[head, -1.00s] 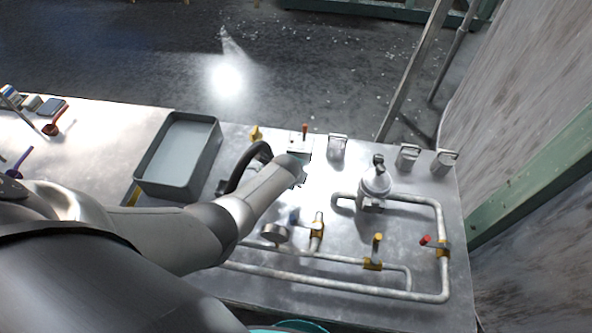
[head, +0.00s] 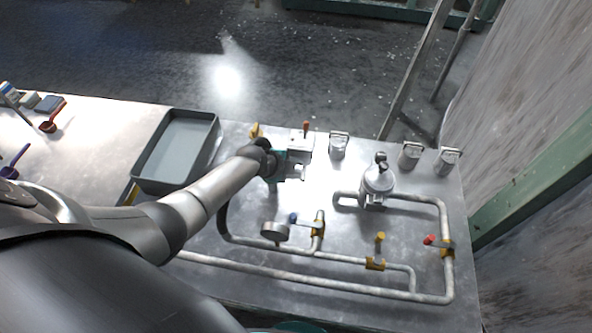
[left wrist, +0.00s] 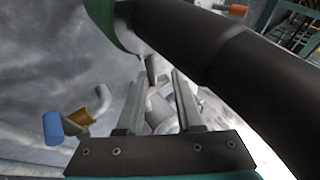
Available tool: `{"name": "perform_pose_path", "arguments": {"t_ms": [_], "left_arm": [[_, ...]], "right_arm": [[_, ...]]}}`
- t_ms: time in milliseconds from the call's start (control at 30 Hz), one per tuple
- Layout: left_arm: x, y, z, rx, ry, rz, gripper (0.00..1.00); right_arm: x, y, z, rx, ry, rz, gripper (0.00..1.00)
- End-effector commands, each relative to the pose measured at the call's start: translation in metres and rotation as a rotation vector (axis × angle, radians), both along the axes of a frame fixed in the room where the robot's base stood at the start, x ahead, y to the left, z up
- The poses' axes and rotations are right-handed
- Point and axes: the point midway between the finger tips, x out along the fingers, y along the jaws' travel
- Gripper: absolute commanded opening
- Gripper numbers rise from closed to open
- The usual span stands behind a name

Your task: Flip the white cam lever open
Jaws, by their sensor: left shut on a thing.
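My left gripper (head: 301,173) is over the metal bench, just in front of a white block (head: 299,140) with an orange-red upright handle (head: 306,127). In the left wrist view its two fingers (left wrist: 158,78) are a short way apart, with a pale grey piece (left wrist: 156,68) showing between the tips. The gripper is shut on this piece. It may be the white cam lever, but I cannot tell its shape or whether it is open. My right gripper is not in view.
A grey tray (head: 180,150) stands left of my arm. Pipes with a blue handle (head: 293,217), yellow handle (head: 380,236) and red handle (head: 428,239) lie in front. A round vessel (head: 378,179) and metal canisters (head: 338,147) stand to the right.

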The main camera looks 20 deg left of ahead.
Motion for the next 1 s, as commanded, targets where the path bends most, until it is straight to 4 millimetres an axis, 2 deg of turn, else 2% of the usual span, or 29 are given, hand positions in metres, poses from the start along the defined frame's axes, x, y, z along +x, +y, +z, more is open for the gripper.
{"name": "perform_pose_path", "arguments": {"t_ms": [433,467,500,733,1000], "left_arm": [[-0.0005,-0.0045,0.0006,-0.014,0.000,-0.004,0.00],[-0.0004,-0.0045,0.0007,-0.014,0.000,-0.004,0.36],[-0.0003,-0.0046,0.0006,-0.014,0.000,-0.004,0.41],[-0.0008,-0.0050,0.0001,-0.015,0.002,-0.004,0.65],[-0.0007,-0.0037,0.0001,-0.013,0.001,-0.003,0.65]], "right_arm": [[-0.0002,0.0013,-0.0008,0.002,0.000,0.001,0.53],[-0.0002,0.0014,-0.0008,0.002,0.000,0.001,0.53],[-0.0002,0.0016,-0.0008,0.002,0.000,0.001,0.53],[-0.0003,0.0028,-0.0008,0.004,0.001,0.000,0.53],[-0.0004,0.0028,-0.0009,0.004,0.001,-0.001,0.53]]}}
